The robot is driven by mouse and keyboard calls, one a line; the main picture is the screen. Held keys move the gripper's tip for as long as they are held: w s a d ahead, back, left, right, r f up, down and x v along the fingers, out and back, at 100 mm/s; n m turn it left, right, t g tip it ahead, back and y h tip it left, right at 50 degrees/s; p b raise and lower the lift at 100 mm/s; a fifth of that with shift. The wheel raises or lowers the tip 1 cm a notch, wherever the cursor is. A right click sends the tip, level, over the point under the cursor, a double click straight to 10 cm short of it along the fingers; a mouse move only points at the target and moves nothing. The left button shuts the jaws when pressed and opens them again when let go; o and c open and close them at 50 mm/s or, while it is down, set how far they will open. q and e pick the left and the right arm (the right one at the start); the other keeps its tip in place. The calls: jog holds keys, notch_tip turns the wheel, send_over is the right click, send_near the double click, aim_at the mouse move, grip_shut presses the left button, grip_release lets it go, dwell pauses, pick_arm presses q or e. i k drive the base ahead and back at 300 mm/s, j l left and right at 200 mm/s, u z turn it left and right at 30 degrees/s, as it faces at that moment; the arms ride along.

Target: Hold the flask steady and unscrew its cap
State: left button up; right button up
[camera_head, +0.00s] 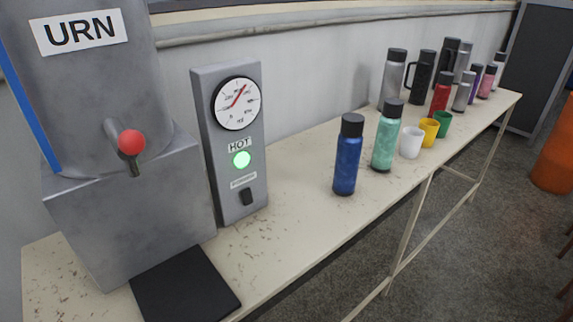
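A blue flask (347,160) with a black cap (352,124) stands upright near the front edge of the table. A mint green flask (386,141) with a black cap (392,107) stands upright just behind it to the right. Both caps sit on their flasks. Which flask the task means, I cannot tell. Neither of my grippers shows in the head view, and nothing touches either flask.
A grey urn (90,130) with a red-knobbed tap stands at the left, by a gauge panel (232,150) and black mat (185,285). White, yellow and green cups (411,143) and several more flasks (422,78) crowd the right. Table (285,215) is clear left of the blue flask.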

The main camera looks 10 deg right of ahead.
aim_at(349, 152)
jog(key=l+u, duration=0.1)
jog(key=u, duration=0.4)
jog(key=i+l+u, duration=0.1)
jog(key=u, duration=0.4)
jog(key=l+u, duration=0.2)
jog(key=u, duration=0.3)
jog(key=l+u, duration=0.1)
jog(key=u, duration=0.4)
jog(key=k+l+u, duration=0.15)
jog(key=l+u, duration=0.25)
jog(key=k+l+u, duration=0.2)
jog(key=u, duration=0.2)
jog(key=k+l+u, duration=0.5)
jog(key=u, duration=0.25)
jog(key=k+l, duration=0.15)
jog(key=k, duration=0.5)
jog(key=k+j+z, duration=0.1)
jog(key=k+z, duration=0.5)
jog(key=z, duration=0.25)
jog(key=k+z, duration=0.4)
jog(key=i+l, duration=0.05)
jog(key=i, duration=0.05)
